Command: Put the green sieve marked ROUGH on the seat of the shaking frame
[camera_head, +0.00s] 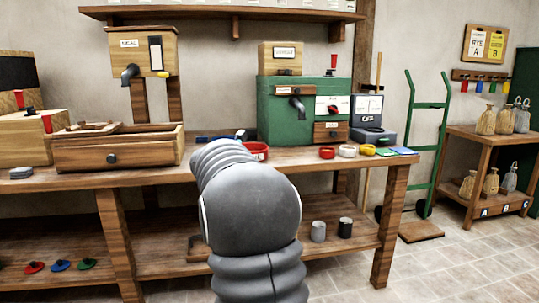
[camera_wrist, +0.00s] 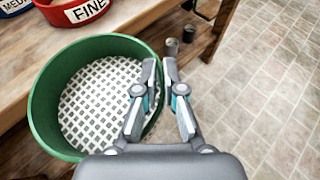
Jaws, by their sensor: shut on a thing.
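A green sieve (camera_wrist: 42,115) with a white mesh floor fills the left of the wrist view; no ROUGH label shows. My gripper (camera_wrist: 161,72) is shut on its right rim, one finger inside and one outside. The sieve is beside the bench's front edge, apparently in the air. In the head view my arm hides both sieve and gripper. I cannot make out the shaking frame or its seat for sure. A wooden open-topped box (camera_head: 160,155) with a dark knob stands on the left of the bench.
A red sieve marked FINE (camera_wrist: 86,12) and a blue one (camera_wrist: 14,8) sit on the bench (camera_head: 295,160). A green machine (camera_head: 275,125) stands behind them. Small coloured rings and a scale (camera_head: 370,120) are to the right.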

